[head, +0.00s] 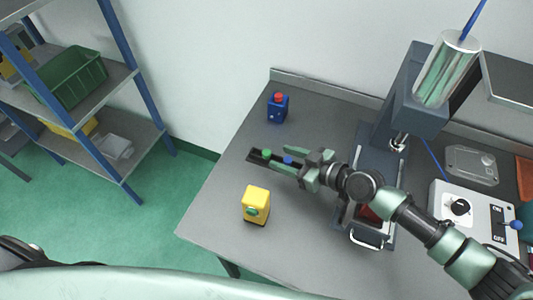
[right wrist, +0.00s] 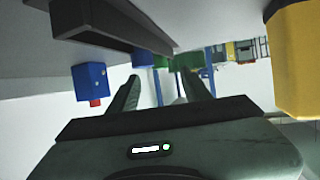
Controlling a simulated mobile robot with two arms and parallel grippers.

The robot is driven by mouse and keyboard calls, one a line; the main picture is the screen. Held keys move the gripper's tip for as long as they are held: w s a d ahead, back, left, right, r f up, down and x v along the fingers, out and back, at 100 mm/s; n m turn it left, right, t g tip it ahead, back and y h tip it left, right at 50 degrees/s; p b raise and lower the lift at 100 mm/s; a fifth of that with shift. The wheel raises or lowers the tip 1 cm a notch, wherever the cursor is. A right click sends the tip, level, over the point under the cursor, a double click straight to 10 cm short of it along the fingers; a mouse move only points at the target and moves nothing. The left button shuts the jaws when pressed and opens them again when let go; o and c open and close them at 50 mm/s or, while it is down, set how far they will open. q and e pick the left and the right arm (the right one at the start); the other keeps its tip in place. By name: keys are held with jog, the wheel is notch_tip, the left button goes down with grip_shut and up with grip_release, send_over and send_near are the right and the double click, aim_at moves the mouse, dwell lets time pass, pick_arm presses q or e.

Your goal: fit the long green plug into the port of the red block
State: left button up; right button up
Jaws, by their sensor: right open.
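A green plug (head: 267,154) and a blue plug (head: 288,160) stand in a dark narrow rack (head: 256,159) on the grey table. The rack also shows in the right wrist view (right wrist: 105,22), with a green piece (right wrist: 143,58) beyond the fingers. My right gripper (head: 296,163) is open and empty at the rack's right end, beside the blue plug; its fingers also show in the right wrist view (right wrist: 163,82). A red patch (head: 370,214) shows under my right arm near the press; it may be the red block, mostly hidden. Its port cannot be seen. My left gripper is out of view.
A blue block (head: 277,109) with a red top stands behind the rack. A yellow block (head: 256,204) with a green piece stands in front. A press (head: 411,90) and a control box (head: 470,211) are at right.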

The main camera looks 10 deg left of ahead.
aim_at(267, 152)
jog(key=x, duration=0.5)
jog(key=shift+d, duration=0.1)
grip_shut()
jog(key=shift+r, duration=0.1)
